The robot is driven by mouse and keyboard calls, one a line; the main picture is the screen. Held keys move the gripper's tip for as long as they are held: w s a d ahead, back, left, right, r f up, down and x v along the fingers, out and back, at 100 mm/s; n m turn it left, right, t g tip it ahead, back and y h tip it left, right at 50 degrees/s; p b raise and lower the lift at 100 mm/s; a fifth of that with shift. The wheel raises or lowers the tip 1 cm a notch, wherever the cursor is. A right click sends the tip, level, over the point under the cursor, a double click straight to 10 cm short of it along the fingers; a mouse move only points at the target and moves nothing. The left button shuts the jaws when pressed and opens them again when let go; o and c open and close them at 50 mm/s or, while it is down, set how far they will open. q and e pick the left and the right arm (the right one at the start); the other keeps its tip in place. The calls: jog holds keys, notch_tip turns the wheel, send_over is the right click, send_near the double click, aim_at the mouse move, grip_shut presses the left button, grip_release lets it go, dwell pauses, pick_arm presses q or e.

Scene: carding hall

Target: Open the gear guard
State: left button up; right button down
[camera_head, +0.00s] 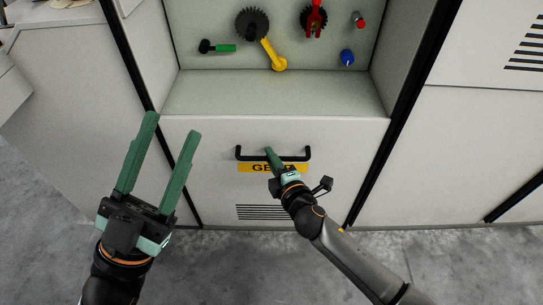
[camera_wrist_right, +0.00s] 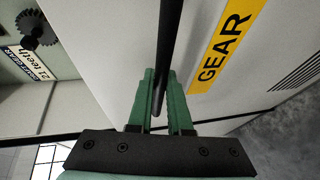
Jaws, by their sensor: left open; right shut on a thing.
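The gear guard (camera_head: 335,190) is a pale panel on the machine's front, with a black bar handle (camera_head: 297,158) near its top and a yellow label below it. The label reads "GEAR" in the right wrist view (camera_wrist_right: 222,48); my right gripper partly covers it in the head view. My left gripper (camera_head: 172,125) is open and empty, left of the guard and nearer to me.
Grey floor (camera_head: 250,265) lies in front.

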jog(key=shift+f, duration=0.1)
jog(key=c, duration=0.8)
grip_release()
jog(key=shift+c, duration=0.2)
jog(key=p+v, duration=0.3)
jog(key=v, duration=0.9)
jog(key=shift+s, duration=0.2)
